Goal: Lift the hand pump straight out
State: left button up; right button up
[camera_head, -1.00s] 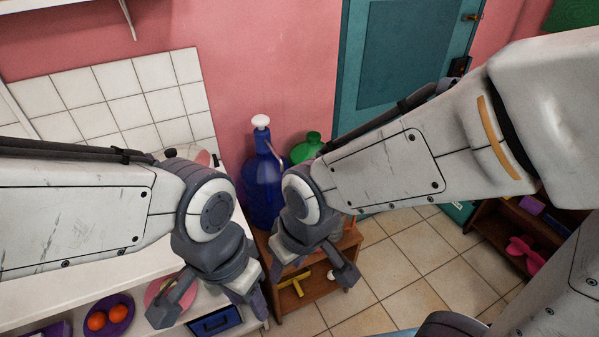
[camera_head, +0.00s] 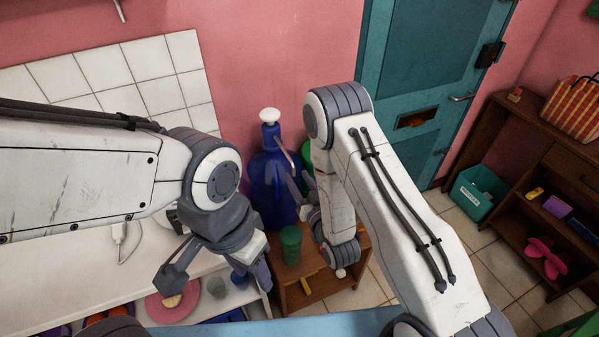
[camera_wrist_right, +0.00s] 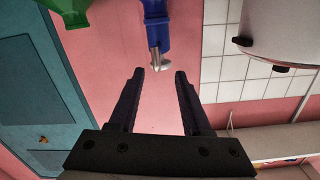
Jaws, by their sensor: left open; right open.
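The hand pump (camera_head: 269,117) has a white knob and a thin spout that slants down to the right. It stands upright on top of a big blue bottle (camera_head: 268,190) by the pink wall. In the right wrist view a blue part of the pump (camera_wrist_right: 154,28) with a silvery spout tip shows at the top, beyond my fingertips. My right gripper (camera_head: 301,184) is open and empty beside the bottle's right side, partly hidden by its arm; its fingers (camera_wrist_right: 160,72) show apart in the wrist view. My left gripper (camera_head: 217,283) is open over the white shelf.
A green cup (camera_head: 291,244) stands on a small wooden stand (camera_head: 322,290) in front of the bottle. A green bottle (camera_head: 307,155) is behind my right arm. A pink plate (camera_head: 160,314) is on the white shelf. A teal bin (camera_head: 478,193) and brown shelving (camera_head: 490,125) are at right.

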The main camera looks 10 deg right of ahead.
aim_at(286, 153)
jog(key=shift+d, duration=0.25)
jog(key=shift+r+t, duration=0.1)
jog(key=shift+t, duration=0.2)
jog(key=p+x, duration=0.1)
jog(key=p, duration=0.1)
jog(key=p+x, duration=0.1)
jog(key=p, duration=0.1)
jog(key=p+x, duration=0.1)
jog(key=p, duration=0.1)
jog(key=shift+w+a+r, duration=0.1)
jog(key=shift+r, duration=0.15)
jog(key=x, duration=0.2)
jog(key=p+x, duration=0.1)
jog(key=x, duration=0.1)
jog(key=p+x, duration=0.1)
jog(key=x, duration=0.2)
jog(key=shift+f, duration=0.25)
grip_shut()
jog(key=shift+f, duration=0.1)
